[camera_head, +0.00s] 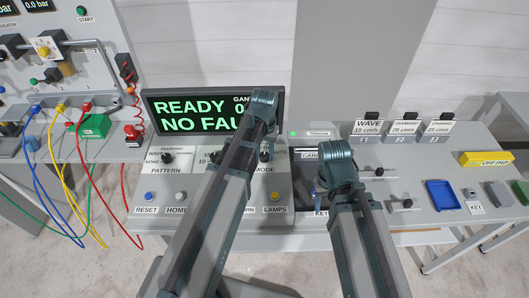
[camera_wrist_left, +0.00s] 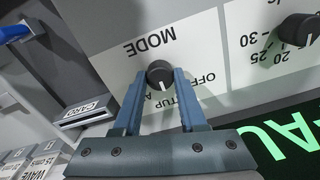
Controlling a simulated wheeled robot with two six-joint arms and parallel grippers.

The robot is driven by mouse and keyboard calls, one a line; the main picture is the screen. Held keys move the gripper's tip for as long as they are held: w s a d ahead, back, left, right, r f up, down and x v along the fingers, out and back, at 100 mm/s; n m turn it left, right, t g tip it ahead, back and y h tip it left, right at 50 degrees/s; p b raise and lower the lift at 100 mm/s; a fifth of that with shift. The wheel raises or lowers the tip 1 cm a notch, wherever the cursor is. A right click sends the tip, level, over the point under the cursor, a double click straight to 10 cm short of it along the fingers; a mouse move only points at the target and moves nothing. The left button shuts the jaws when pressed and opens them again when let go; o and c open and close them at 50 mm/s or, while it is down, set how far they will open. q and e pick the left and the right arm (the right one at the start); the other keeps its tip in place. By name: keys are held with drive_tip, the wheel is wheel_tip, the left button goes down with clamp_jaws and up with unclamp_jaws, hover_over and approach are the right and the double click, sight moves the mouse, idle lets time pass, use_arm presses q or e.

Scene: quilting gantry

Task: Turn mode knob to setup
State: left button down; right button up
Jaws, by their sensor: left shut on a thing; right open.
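The black mode knob (camera_wrist_left: 159,72) sits on the white panel above the MODE label in the head view, at the tip of my left gripper (camera_head: 267,152). In the left wrist view the fingers of my left gripper (camera_wrist_left: 157,80) close on both sides of the knob. Its white pointer line points down in that picture, toward the partly hidden SETUP lettering. OFF is to one side and the start of another label to the other; the fingers cover parts of them. My right gripper (camera_head: 322,188) is open, low over the console to the right, apart from the knob.
The screen (camera_head: 200,112) reads READY and what shows of NO FAULT. Another knob (camera_wrist_left: 296,29) is beside the mode knob. A lamps button (camera_head: 275,197) is below. A card slot (camera_wrist_left: 88,112) is nearby. A blue tray (camera_head: 443,195) and yellow block (camera_head: 486,159) are at right.

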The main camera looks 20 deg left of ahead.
sight(264, 155)
use_arm(q)
drive_tip(key=shift+c, duration=2.3)
unclamp_jaws()
wheel_tip(264, 155, up, 14)
drive_tip(key=p, duration=1.3)
drive_tip(key=shift+p, duration=0.4)
use_arm(e)
wheel_tip(264, 155, up, 14)
use_arm(q)
drive_tip(key=shift+s+f, duration=0.1)
drive_tip(key=shift+f, duration=0.1)
use_arm(e)
drive_tip(key=shift+s+f, duration=0.1)
drive_tip(key=shift+f, duration=0.05)
